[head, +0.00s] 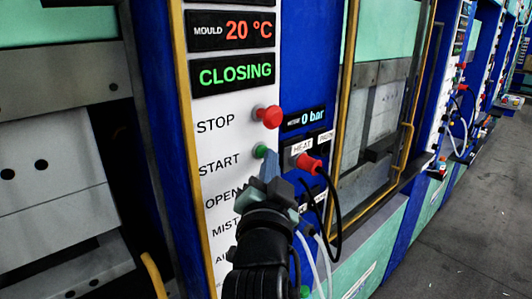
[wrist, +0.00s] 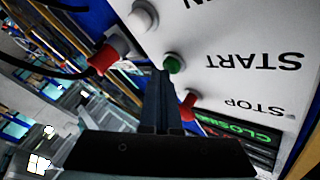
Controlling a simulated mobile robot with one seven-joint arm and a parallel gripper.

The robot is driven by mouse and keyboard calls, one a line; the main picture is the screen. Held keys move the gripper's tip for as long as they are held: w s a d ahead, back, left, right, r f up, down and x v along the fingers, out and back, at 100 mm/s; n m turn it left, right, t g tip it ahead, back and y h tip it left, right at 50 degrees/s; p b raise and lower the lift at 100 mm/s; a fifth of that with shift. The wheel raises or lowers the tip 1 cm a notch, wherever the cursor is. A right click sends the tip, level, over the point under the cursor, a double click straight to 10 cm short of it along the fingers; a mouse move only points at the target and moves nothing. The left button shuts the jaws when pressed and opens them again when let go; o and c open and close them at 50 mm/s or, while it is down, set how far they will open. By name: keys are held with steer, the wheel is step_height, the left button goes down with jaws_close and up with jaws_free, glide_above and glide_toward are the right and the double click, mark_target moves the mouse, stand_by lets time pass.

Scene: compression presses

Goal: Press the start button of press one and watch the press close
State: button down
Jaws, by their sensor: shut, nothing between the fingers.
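The white control panel (head: 222,130) of the press carries the green START button (head: 261,151), which also shows in the wrist view (wrist: 174,63). The status display (head: 234,73) reads CLOSING in green. My gripper (head: 270,168) is shut and empty, its fingertips right at the START button; I cannot tell whether they touch it. In the wrist view the shut fingers (wrist: 160,77) point at the button. The press on the left (head: 55,165) shows grey plates with dark space around them; how far it is closed I cannot tell.
The red STOP button (head: 268,116) sits just above START. A red plug (head: 308,163) with a black cable (head: 333,195) is close on the right of my gripper. The mould display (head: 232,32) reads 20 °C and the pressure display (head: 312,116) 0 bar. Open floor (head: 465,220) lies right.

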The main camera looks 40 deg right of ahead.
steer(key=shift+s, duration=0.85)
steer(key=shift+s+d+p, duration=0.15)
steer(key=shift+s+p, duration=0.1)
steer(key=shift+s, duration=1)
steer(key=shift+s+d+p, duration=0.1)
steer(key=shift+s+p, duration=0.1)
steer(key=shift+s, duration=1.05)
steer(key=a+r+n+t+y, duration=0.2)
steer(key=a+r+n+t, duration=0.1)
steer(key=a+r, duration=0.2)
steer(key=a+r+n+t+y+b, duration=0.1)
steer(key=a+r+n+t+y, duration=0.1)
steer(key=a+r, duration=0.4)
steer(key=w+a+r+n+t+y, duration=0.1)
steer(key=a+r+n+t+y, duration=0.2)
steer(key=a, duration=0.7)
steer(key=shift+a+r+n+t+b, duration=0.2)
steer(key=shift+r+n+t, duration=0.2)
steer(key=shift+r+n, duration=0.3)
steer(key=shift+a+r+n+t+b, duration=0.2)
steer(key=shift+r+n+t, duration=0.25)
steer(key=shift+r, duration=0.45)
steer(key=s+a+r+n+t+y, duration=0.3)
steer(key=s+a+r+n+y, duration=0.2)
steer(key=a, duration=0.3)
steer(key=shift+r+y, duration=0.4)
steer(key=shift+r, duration=0.05)
